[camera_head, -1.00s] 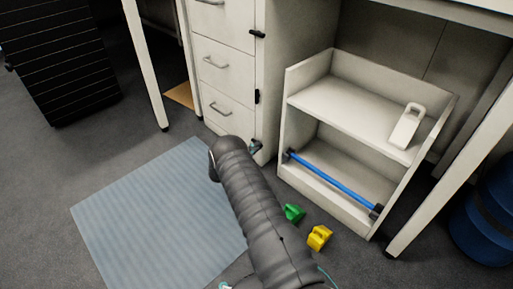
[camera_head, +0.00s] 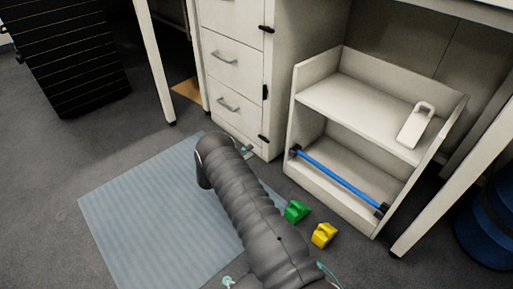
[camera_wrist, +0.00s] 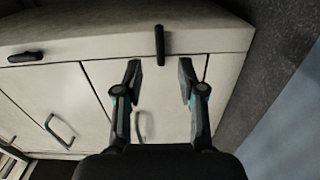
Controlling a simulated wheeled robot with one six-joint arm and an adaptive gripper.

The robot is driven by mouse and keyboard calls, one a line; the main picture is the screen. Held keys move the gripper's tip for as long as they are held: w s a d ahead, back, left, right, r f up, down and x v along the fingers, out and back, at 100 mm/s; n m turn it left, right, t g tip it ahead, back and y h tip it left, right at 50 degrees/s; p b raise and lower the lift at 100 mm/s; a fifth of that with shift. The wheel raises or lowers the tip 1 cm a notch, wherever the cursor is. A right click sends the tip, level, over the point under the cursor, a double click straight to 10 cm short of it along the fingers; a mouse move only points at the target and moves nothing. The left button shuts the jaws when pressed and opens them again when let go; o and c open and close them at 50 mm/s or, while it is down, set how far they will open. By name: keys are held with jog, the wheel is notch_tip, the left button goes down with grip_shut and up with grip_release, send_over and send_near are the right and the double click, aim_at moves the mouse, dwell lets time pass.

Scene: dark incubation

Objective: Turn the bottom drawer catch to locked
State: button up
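The bottom drawer catch (camera_head: 264,139) is a small black bar at the lower right edge of the white drawer cabinet (camera_head: 235,75). In the wrist view the catch (camera_wrist: 160,45) lies crosswise to the cabinet's edge, reaching toward the drawer front. My gripper (camera_wrist: 160,75) is open and empty. Its two fingertips are just short of the catch, one on each side of its line, apart from it. In the head view my arm hides most of the gripper; a bit of it shows just below the catch.
The middle catch (camera_head: 265,92) lies along the edge; the top catch (camera_head: 267,28) lies crosswise. A white shelf unit (camera_head: 330,195) with a blue bar (camera_head: 340,178) stands to the right. Green (camera_head: 297,211) and yellow (camera_head: 323,235) blocks lie on the floor near my arm.

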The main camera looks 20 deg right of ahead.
jog(key=shift+v, duration=1.65)
